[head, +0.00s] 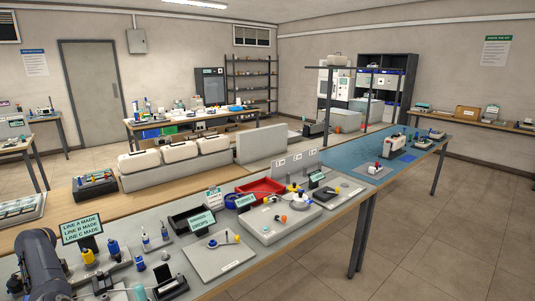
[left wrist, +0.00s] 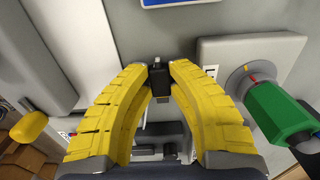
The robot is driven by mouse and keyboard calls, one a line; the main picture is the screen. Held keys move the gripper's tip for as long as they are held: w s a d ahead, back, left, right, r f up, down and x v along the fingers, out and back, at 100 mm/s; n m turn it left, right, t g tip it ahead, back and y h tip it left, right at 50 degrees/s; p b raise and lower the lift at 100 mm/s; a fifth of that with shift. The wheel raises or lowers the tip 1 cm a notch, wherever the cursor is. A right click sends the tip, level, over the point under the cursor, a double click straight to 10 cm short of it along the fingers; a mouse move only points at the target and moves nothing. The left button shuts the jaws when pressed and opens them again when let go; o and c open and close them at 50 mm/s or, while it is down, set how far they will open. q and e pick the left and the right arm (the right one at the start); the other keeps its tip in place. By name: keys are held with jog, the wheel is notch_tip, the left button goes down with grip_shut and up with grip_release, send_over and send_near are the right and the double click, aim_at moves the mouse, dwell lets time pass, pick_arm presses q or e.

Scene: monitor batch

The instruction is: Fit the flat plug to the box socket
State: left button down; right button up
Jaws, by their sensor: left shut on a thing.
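In the left wrist view my left gripper (left wrist: 161,70) has its yellow fingers closed on a small black block with a pale metal tip, which looks like the flat plug (left wrist: 159,88). The plug points away from the camera, toward a grey surface. To the right a light grey box (left wrist: 212,52) carries a round grey fitting with a green cylindrical part (left wrist: 275,110) in it. I cannot tell whether this box has the flat plug's socket. In the head view only my dark left arm shows at the lower left; its gripper and my right gripper are not seen there.
In the head view the near bench holds a "LINE A MADE" sign (head: 82,230), a grey board (head: 215,256), a thicker pale board (head: 278,222) and a red tray (head: 261,187). A blue mat (head: 345,158) covers the bench farther right. A yellow part (left wrist: 30,126) shows at left in the wrist view.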

pick_arm(q)
jog(key=shift+s+a, duration=0.1)
jog(key=shift+a, duration=0.05)
dwell(0.6)
jog(key=shift+s+a, duration=1.5)
jog(key=shift+a, duration=0.3)
jog(key=c, duration=2)
grip_release()
grip_shut()
jog(key=shift+r, duration=0.1)
